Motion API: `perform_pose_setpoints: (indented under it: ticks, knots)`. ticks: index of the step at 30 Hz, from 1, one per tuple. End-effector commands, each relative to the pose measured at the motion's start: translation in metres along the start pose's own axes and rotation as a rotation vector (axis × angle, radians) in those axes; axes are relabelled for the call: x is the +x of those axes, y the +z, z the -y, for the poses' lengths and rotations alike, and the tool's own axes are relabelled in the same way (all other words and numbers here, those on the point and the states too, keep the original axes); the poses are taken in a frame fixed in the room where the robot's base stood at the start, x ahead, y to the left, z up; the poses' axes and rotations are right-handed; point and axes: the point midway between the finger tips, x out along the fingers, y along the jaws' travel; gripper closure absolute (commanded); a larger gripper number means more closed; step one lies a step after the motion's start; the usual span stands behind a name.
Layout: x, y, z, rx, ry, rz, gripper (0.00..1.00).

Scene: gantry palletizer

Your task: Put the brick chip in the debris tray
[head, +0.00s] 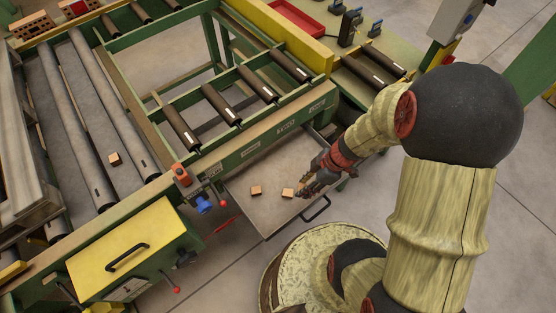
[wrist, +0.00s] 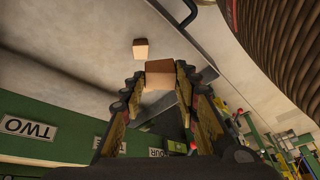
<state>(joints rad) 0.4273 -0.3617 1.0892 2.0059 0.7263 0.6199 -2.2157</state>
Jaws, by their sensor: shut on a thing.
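My gripper (head: 305,190) reaches down over an open pull-out metal tray (head: 252,215) under the green frame. It is shut on a small tan-brown brick chip (head: 288,192), which shows between the fingertips in the wrist view (wrist: 160,68). I cannot tell whether this chip touches the tray floor. A second brick chip (head: 256,190) lies on the tray floor just left of the gripper; it also shows in the wrist view (wrist: 140,48). Neither tray in view has a readable debris label.
A red tray (head: 298,18) stands on the green bench at the back. The green roller frame (head: 258,138) borders the pull-out tray behind. A yellow box with a black handle (head: 125,248) and an orange switch (head: 182,175) are at left. The tray's front handle (head: 316,210) sticks out.

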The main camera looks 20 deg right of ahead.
Motion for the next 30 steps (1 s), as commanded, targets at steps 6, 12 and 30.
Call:
perform_pose_setpoints:
  ticks: [6,12,30]
  knots:
    - [0.003,0.006,-0.008,-0.005,-0.002,0.001,1.0]
    - [0.011,0.025,-0.042,-0.003,-0.003,0.0,1.0]
    - [0.056,0.081,-0.127,-0.004,-0.002,0.001,1.0]
